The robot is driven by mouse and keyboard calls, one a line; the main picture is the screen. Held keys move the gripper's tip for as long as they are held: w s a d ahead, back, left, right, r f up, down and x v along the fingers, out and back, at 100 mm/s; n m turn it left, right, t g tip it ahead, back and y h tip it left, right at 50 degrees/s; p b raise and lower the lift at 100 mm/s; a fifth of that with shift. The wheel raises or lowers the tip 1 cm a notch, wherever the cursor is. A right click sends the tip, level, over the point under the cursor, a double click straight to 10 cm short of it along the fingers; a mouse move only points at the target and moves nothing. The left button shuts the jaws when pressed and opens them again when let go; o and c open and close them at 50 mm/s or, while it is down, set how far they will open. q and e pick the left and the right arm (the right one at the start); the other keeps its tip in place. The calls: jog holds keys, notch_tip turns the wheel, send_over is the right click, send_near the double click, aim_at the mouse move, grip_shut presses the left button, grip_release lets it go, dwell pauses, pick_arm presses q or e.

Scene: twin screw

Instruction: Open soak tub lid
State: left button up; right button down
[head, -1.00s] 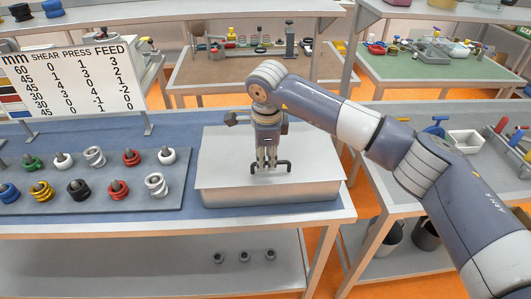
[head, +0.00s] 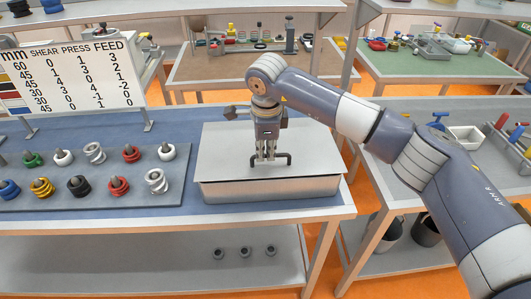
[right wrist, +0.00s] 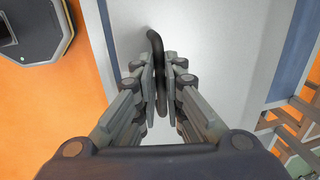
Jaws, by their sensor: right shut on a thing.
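The soak tub (head: 270,191) is a shallow metal box at the right end of the blue-topped bench. Its flat grey lid (head: 225,165) lies level over it, slightly higher than before; whether a gap has opened all round cannot be told. My right gripper (head: 268,156) points down and is shut on the handle. In the right wrist view, the handle (right wrist: 154,42) passes between the two fingers (right wrist: 159,80). My left gripper is not in view.
A grey board (head: 105,200) with several coloured screw pieces (head: 119,186) lies left of the tub. A number sign (head: 70,80) stands behind it. A side table (head: 390,185) with a white bin (head: 465,138) is at the right.

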jog(key=w+r+p, duration=0.4)
jog(key=w+r, duration=0.2)
jog(key=r, duration=0.5)
jog(key=shift+w+d+r+p, duration=0.15)
jog(key=shift+w+r+p, duration=0.15)
jog(key=shift+w, duration=0.1)
jog(key=shift+f, duration=0.1)
